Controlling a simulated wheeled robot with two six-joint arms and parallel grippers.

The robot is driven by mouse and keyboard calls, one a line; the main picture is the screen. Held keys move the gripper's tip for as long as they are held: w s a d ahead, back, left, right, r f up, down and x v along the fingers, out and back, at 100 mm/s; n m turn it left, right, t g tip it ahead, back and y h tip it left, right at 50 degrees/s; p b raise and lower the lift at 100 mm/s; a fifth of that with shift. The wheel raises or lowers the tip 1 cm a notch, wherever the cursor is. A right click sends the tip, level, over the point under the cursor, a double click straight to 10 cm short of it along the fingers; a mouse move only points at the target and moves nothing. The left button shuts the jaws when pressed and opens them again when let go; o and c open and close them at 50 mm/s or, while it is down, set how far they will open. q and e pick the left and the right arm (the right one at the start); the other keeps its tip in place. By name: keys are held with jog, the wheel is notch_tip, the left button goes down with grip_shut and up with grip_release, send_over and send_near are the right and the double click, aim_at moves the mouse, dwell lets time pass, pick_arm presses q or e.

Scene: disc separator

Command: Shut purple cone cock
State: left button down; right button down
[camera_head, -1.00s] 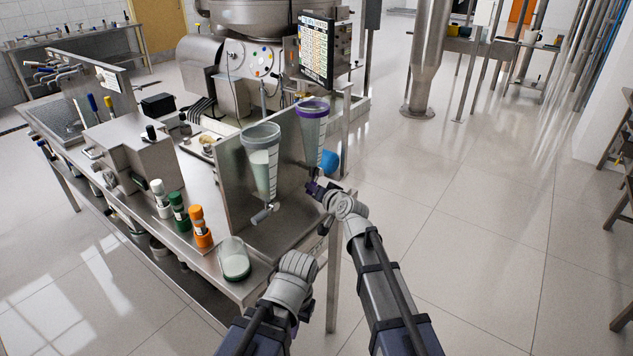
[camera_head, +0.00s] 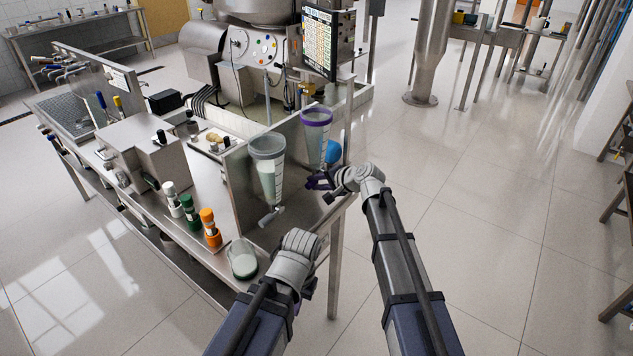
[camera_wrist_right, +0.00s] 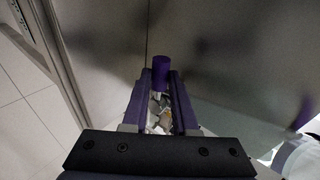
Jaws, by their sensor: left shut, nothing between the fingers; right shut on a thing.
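The cone with the purple rim (camera_head: 316,118) hangs upright on the far part of the metal stand, with pale liquid inside. Its cock is at the lower tip, mostly hidden by my right gripper (camera_head: 318,182) in the head view. In the right wrist view, the purple cock handle (camera_wrist_right: 161,72) sits between the fingertips of my right gripper (camera_wrist_right: 161,95), which is shut on it. Whether the cock is open or shut cannot be told. My left gripper (camera_head: 305,288) is shut and empty near the table's front corner; its fingertips are mostly hidden by its wrist.
A grey-rimmed cone (camera_head: 268,165) with its own cock (camera_head: 270,215) hangs nearer on the stand. A glass beaker (camera_head: 242,260) stands at the table's front edge, beside white, green and orange-capped bottles (camera_head: 210,228).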

jog(key=shift+r+g, duration=0.15)
jog(key=shift+g, duration=0.15)
jog(key=c, duration=0.7)
grip_release()
jog(key=p+v, duration=0.4)
jog(key=v, duration=0.3)
jog(key=shift+s+d+r, duration=0.15)
jog(key=shift+s+d, duration=0.05)
jog(key=shift+d, duration=0.1)
